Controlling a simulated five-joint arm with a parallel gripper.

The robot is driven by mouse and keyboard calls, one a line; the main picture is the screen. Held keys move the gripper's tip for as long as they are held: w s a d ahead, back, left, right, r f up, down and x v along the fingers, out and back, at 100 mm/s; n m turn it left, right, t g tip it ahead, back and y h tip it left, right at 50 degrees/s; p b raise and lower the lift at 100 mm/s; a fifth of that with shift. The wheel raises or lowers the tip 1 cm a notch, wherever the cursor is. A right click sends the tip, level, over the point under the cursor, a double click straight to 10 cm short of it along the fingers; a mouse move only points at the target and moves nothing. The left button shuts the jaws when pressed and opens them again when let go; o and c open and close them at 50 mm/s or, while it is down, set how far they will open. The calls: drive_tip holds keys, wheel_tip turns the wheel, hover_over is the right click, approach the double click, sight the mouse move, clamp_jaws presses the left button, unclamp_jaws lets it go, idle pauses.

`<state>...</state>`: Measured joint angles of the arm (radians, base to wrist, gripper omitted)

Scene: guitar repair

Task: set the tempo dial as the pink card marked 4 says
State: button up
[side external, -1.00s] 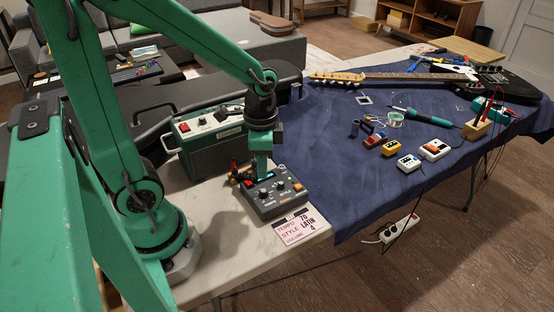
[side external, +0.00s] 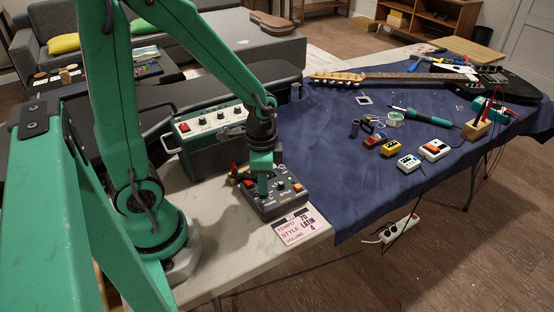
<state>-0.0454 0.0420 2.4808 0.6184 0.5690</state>
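A dark grey control box (side external: 277,207) with several knobs and a small orange-red button sits near the front edge of the pale table. The pink card (side external: 301,228) lies just in front of it and reads tempo 70, style Latin, volume 4. My gripper (side external: 263,188) points down onto the left part of the box's top face, around where the tempo dial would be. The dial there is hidden behind the gripper. The fingertips are too small and covered to show whether they are open or shut, or touching a knob.
A green amplifier-like box (side external: 212,142) with a handle stands just behind. A blue cloth (side external: 340,192) covers the right of the table, with a guitar (side external: 400,77), small pedals (side external: 409,162) and a soldering iron (side external: 425,117) on it. Bare tabletop (side external: 225,240) lies to the front left.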

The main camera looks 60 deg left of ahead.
drive_tip(key=shift+f, duration=1.3)
idle(1.0)
drive_tip(key=shift+r, duration=0.15)
idle(0.4)
idle(0.3)
drive_tip(key=c, duration=0.4)
